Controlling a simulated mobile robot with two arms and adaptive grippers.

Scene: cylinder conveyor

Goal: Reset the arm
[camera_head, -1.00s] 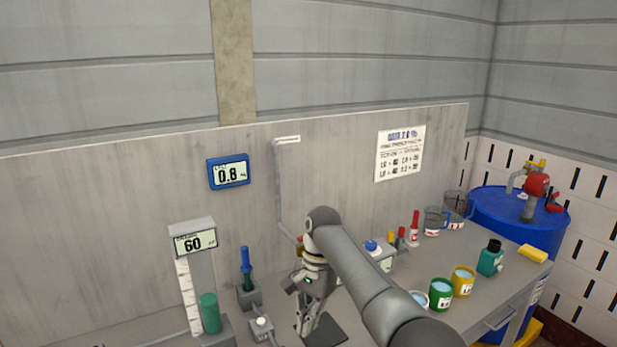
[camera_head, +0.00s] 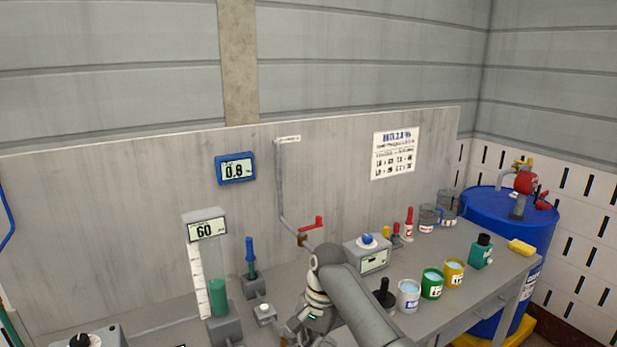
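No held object shows. My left gripper is not in view.
Near the arm are a red-handled valve (camera_head: 312,224), a box with a blue button (camera_head: 372,257), and white (camera_head: 408,296), green (camera_head: 432,284) and yellow (camera_head: 454,273) cups. A green cylinder (camera_head: 218,298) stands left. A blue barrel (camera_head: 512,225) stands right.

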